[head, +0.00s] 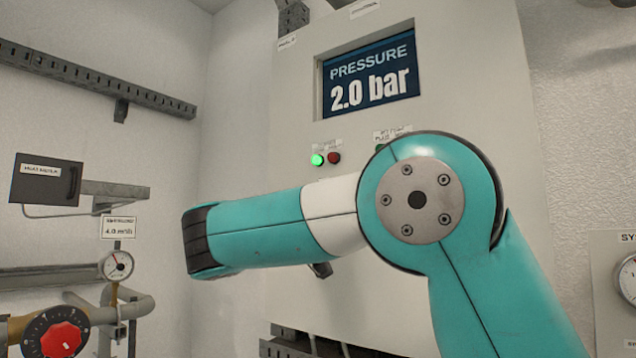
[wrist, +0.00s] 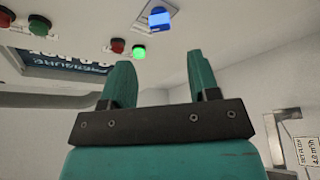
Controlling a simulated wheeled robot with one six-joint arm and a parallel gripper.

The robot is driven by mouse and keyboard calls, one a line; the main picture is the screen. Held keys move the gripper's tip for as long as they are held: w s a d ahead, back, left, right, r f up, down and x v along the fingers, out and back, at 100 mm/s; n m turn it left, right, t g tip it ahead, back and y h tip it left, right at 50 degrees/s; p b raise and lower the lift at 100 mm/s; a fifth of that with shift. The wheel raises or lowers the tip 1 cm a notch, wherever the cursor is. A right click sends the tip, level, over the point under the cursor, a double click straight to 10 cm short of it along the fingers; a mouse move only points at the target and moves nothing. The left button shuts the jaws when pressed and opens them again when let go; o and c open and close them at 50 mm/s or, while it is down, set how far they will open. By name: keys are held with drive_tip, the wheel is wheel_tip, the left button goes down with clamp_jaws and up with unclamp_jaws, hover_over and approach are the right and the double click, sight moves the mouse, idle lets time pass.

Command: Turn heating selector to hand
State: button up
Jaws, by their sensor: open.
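A blue-lit square piece (wrist: 160,17) on a small pale plate shows at the top of the wrist view. It may be the heating selector, but its label and setting cannot be read. My gripper (wrist: 158,65) is open and empty in the wrist view, its two teal fingers apart. The blue piece lies beyond the fingertips, roughly in line with the gap, and nothing touches it. In the head view my arm covers the lower part of the cabinet front, and my gripper cannot be made out there.
The pale cabinet (head: 460,70) carries a pressure display (head: 370,80) reading 2.0 bar. A lit green lamp (head: 317,160) and a red lamp (head: 334,158) sit below it. Pipes, a gauge (head: 116,266) and a red knob (head: 62,340) are at left. A dial panel (head: 610,280) is at right.

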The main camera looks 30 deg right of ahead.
drive_tip(key=p+x, duration=0.5)
drive_tip(key=x, duration=0.4)
drive_tip(key=shift+c, duration=0.4)
drive_tip(key=c, duration=0.8)
drive_tip(key=shift+c, duration=0.2)
